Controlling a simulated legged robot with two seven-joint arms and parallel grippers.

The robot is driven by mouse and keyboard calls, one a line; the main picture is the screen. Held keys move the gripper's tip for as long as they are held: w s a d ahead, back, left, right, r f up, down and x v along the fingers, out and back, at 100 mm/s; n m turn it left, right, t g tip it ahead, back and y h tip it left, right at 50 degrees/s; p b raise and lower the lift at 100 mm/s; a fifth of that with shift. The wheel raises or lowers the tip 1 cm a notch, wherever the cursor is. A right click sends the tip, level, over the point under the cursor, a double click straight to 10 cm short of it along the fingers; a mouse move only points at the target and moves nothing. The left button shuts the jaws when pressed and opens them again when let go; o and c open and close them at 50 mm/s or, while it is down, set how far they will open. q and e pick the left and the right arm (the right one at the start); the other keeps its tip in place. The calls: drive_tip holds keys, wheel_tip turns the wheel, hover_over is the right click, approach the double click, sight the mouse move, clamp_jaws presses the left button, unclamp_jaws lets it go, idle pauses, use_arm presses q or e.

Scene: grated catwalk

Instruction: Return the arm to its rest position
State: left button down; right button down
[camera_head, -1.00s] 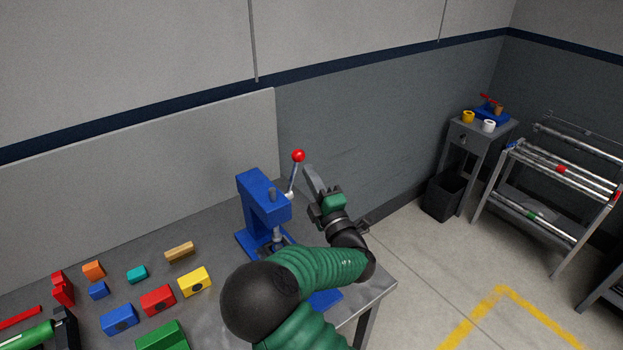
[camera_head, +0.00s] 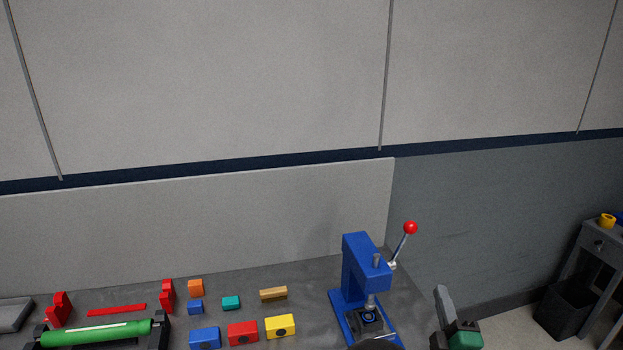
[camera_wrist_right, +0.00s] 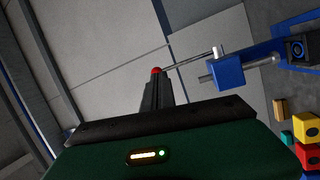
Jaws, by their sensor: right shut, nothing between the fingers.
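My right gripper (camera_head: 446,306) is at the bottom right of the head view, right of the blue lever press (camera_head: 362,270) and apart from it. Its fingers are together with nothing between them. In the right wrist view the shut fingers (camera_wrist_right: 157,92) point up the picture, and the press lever's red ball (camera_wrist_right: 155,71) appears just beyond their tips. The blue press (camera_wrist_right: 238,72) lies on its side in that view. Most of my right arm is outside the head view. My left gripper is not in view.
The grey bench (camera_head: 320,278) carries blue, red and yellow blocks, small coloured pieces and a green cylinder (camera_head: 97,333) in a dark holder. A grey panel (camera_head: 200,225) stands behind it. A side table (camera_head: 594,240) and a dark bin (camera_head: 565,308) are at the right.

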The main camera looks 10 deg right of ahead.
wheel_tip(320, 180, down, 16)
drive_tip(key=s+a+r+m+g, duration=0.1)
drive_tip(key=s+a+m+g, duration=0.15)
drive_tip(key=m+g, duration=0.7)
drive_tip(key=s+a+f+m+g+y, duration=0.2)
drive_tip(key=s+a+g, duration=0.5)
drive_tip(key=s+a, duration=0.7)
drive_tip(key=shift+s+f+m+y, duration=0.4)
drive_tip(key=shift+m+y, duration=0.35)
drive_tip(key=shift+y, duration=0.45)
drive_tip(key=shift+d, duration=0.25)
drive_tip(key=shift+a, duration=0.1)
